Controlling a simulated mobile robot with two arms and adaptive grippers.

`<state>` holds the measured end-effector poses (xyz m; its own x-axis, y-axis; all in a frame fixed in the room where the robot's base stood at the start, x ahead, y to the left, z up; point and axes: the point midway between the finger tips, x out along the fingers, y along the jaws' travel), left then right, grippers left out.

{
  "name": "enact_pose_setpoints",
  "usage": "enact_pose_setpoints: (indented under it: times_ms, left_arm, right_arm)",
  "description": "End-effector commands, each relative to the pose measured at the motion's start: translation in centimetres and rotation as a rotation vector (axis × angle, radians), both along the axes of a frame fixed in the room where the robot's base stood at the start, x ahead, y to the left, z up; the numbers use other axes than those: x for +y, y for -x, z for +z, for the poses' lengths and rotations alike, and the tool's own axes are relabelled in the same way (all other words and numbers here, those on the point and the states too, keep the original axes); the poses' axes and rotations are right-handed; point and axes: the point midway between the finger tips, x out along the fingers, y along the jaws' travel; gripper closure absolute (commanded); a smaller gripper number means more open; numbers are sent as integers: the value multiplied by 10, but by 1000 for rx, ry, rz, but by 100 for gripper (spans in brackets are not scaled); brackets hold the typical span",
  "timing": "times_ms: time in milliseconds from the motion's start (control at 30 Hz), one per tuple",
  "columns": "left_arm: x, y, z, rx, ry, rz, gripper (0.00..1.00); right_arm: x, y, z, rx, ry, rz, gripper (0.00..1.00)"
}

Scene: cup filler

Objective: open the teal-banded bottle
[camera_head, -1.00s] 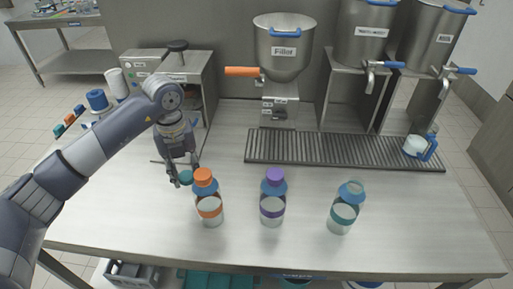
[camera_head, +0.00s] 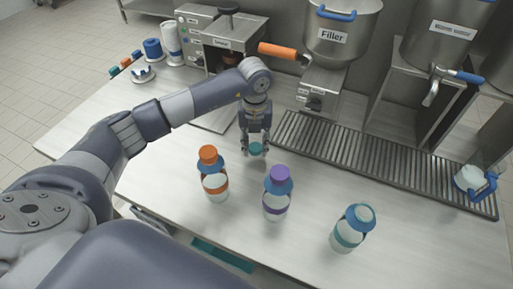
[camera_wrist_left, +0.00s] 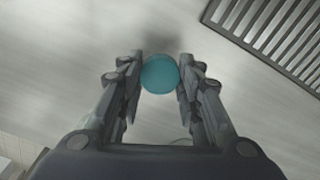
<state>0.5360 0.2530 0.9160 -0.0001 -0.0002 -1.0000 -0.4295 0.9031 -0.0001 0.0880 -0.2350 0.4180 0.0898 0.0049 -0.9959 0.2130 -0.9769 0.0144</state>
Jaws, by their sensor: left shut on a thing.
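The teal-banded bottle (camera_head: 348,233) stands upright on the table, rightmost of the three bottles. Its top has a blue collar and shows no separate raised cap like the other two. My left gripper (camera_head: 256,150) is shut on a teal cap (camera_head: 256,148), behind the gap between the orange-capped and purple-capped bottles, well left of the teal-banded bottle. In the left wrist view the round teal cap (camera_wrist_left: 160,74) sits between the fingertips, over bare table; I cannot tell how high. My right gripper is not in view.
The orange-capped bottle (camera_head: 214,180) and purple-capped bottle (camera_head: 277,198) stand upright in front of the gripper. A slotted drip tray (camera_head: 380,160) runs behind, with a blue-handled jug (camera_head: 470,180) at its right end. The filler (camera_head: 335,35) with its orange handle stands behind.

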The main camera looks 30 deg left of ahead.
Motion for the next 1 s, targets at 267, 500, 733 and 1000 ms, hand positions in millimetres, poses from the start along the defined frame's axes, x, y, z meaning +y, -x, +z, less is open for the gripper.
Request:
enact_pose_setpoints:
  times_ms: [267,500,733,1000]
  left_arm:
    - [1,1,-33,2,-2,1,96]
    - [0,1,-34,1,-2,0,96]
    - [1,1,-36,1,-2,1,47]
    - [1,1,-36,1,-2,1,47]
  right_arm:
    - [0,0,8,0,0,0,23]
    - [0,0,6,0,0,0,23]
    - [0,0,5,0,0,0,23]
    - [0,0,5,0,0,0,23]
